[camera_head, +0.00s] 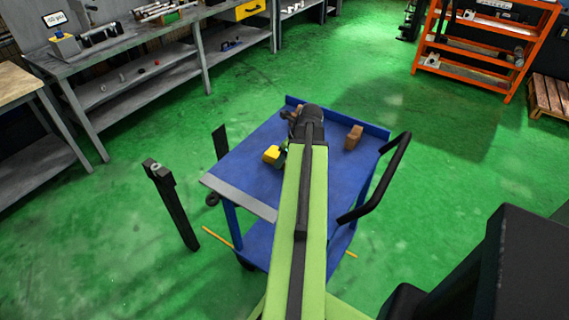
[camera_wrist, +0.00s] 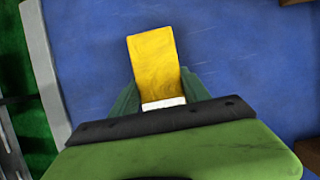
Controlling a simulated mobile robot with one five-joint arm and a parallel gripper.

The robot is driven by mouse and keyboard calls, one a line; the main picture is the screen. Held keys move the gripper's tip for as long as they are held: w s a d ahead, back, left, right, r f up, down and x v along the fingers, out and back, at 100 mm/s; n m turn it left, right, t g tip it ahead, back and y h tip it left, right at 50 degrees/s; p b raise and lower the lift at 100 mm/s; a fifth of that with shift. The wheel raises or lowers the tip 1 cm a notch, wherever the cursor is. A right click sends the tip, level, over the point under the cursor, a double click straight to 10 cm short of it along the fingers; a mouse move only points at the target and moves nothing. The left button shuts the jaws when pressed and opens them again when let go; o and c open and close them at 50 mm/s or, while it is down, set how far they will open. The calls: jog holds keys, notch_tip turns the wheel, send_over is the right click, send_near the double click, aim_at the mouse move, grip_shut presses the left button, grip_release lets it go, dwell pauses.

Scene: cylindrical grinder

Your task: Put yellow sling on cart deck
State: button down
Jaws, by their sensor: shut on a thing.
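The yellow sling (camera_wrist: 154,65) is between the two green fingers of my gripper (camera_wrist: 159,92) in the wrist view, with a white band at its near end. My gripper is shut on it. In the head view the yellow sling (camera_head: 272,154) shows just left of my arm, over the blue cart deck (camera_head: 242,150). The deck (camera_wrist: 235,60) fills most of the wrist view below the sling. I cannot tell whether the sling touches the deck. My arm hides much of the gripper and the middle of the deck in the head view.
A brown block (camera_head: 354,137) sits on the deck to the right of my arm. The cart has a black handle (camera_head: 378,180) at its right and a grey strip (camera_head: 238,198) along its near left edge. A black post (camera_head: 172,203) stands left of the cart. Deck around the sling is clear.

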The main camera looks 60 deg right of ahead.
jog(key=shift+r, duration=0.1)
jog(key=c, duration=0.5)
grip_release()
jog(key=shift+r+p, duration=0.3)
jog(key=shift+p, duration=0.1)
jog(key=p+v, duration=1)
jog(key=v, duration=0.1)
jog(key=shift+s+r, duration=0.15)
jog(key=shift+r, duration=0.05)
